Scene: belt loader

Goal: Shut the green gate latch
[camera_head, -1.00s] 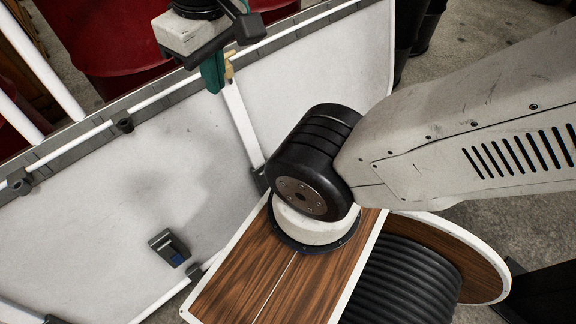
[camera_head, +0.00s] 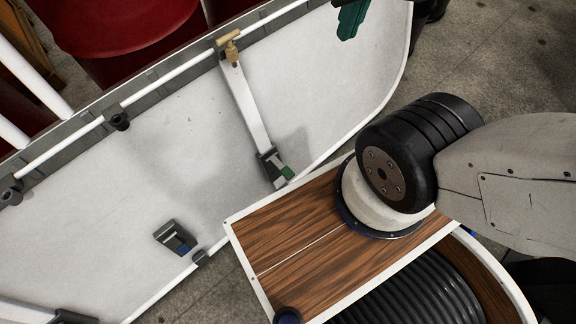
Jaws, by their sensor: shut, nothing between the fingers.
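The green gate latch shows as a pale bar (camera_head: 246,105) across a white panel. A brass handle (camera_head: 231,47) is at its upper end by the top rail. Its lower end meets a dark catch with a green mark (camera_head: 286,173). I cannot tell whether the bar is seated in the catch. My gripper (camera_head: 352,20) shows only as green fingers at the top edge, right of the brass handle and apart from it. The fingers are together and hold nothing. The rest of my gripper is out of view.
A second dark catch with a blue mark (camera_head: 176,239) is lower left on the white panel (camera_head: 170,165). A white-grey rail (camera_head: 160,96) runs along the panel's upper edge. Red drums (camera_head: 125,30) stand behind it. Grey floor (camera_head: 480,70) is open at right.

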